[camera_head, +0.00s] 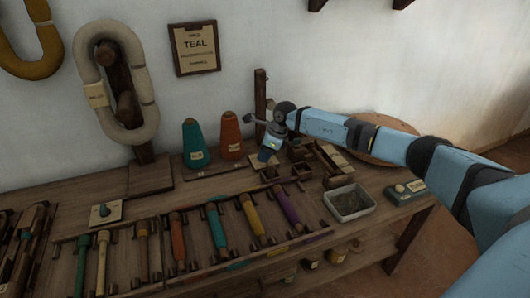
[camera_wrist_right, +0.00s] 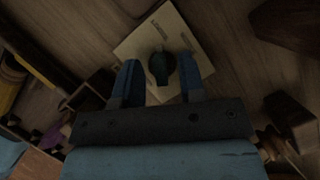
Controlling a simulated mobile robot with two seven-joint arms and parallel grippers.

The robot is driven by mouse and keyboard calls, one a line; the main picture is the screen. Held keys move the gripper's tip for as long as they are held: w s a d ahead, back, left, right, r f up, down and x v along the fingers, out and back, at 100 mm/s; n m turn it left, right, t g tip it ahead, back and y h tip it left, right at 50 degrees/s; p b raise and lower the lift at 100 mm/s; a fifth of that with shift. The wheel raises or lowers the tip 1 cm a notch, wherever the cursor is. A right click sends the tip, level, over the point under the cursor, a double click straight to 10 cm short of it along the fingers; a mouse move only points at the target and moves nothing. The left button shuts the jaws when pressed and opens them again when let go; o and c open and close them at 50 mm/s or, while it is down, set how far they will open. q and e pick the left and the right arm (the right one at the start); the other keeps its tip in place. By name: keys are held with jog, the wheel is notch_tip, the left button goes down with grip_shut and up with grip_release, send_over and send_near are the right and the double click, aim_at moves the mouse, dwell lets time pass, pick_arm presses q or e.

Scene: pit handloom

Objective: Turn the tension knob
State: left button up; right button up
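A small dark teal knob (camera_wrist_right: 161,70) stands on a square cream plate (camera_wrist_right: 142,46) in the right wrist view. My right gripper (camera_wrist_right: 160,62) is open above it, with one finger on each side of the knob. A gap shows between the knob and each finger, so I see no grip on it. In the head view my right gripper (camera_head: 266,152) reaches down over the back of the bench, and it largely hides this plate and knob. A second, similar knob (camera_head: 104,210) on a cream plate sits at the bench's left. My left gripper is in neither view.
An orange cone (camera_head: 231,138) and a teal cone (camera_head: 194,145) stand left of my right gripper. Small wooden boxes (camera_head: 300,169) and a grey tray (camera_head: 349,202) lie to its right. Several coloured bobbins lie in a rack in front, including a purple one (camera_head: 286,205).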

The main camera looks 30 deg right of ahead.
jog(key=p+v, duration=0.1)
jog(key=v, duration=0.3)
jog(key=shift+r, duration=0.25)
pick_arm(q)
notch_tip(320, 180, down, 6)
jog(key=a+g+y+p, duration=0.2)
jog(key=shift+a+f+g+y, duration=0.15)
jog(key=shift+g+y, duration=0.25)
pick_arm(e)
jog(key=v, duration=0.9)
jog(key=shift+d+r, duration=0.15)
jog(key=shift+d, duration=0.05)
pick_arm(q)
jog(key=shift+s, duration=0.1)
pick_arm(e)
jog(key=shift+s, duration=0.15)
